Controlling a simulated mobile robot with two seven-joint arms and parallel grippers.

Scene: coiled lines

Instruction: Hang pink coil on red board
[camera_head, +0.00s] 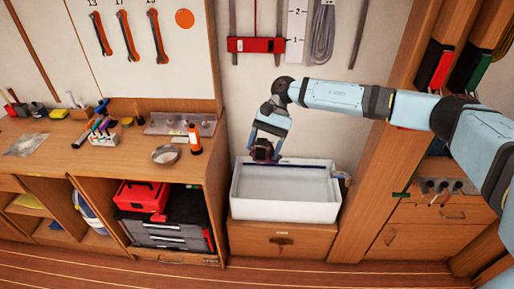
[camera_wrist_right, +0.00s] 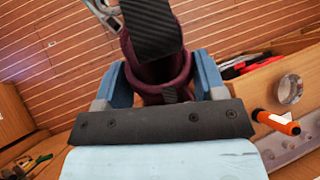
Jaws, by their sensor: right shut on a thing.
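A dark maroon-pink coil (camera_wrist_right: 176,88) with a black band sits between the blue fingers of my right gripper (camera_wrist_right: 160,84) in the right wrist view. The gripper is shut on it. In the head view my right gripper (camera_head: 264,143) points down and holds the small dark coil (camera_head: 262,153) above the back part of a white tray. My left gripper is not in view.
The white tray (camera_head: 285,210) stands on a wooden drawer unit. An orange-and-black marker-like thing (camera_head: 194,140) stands on the bench at left.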

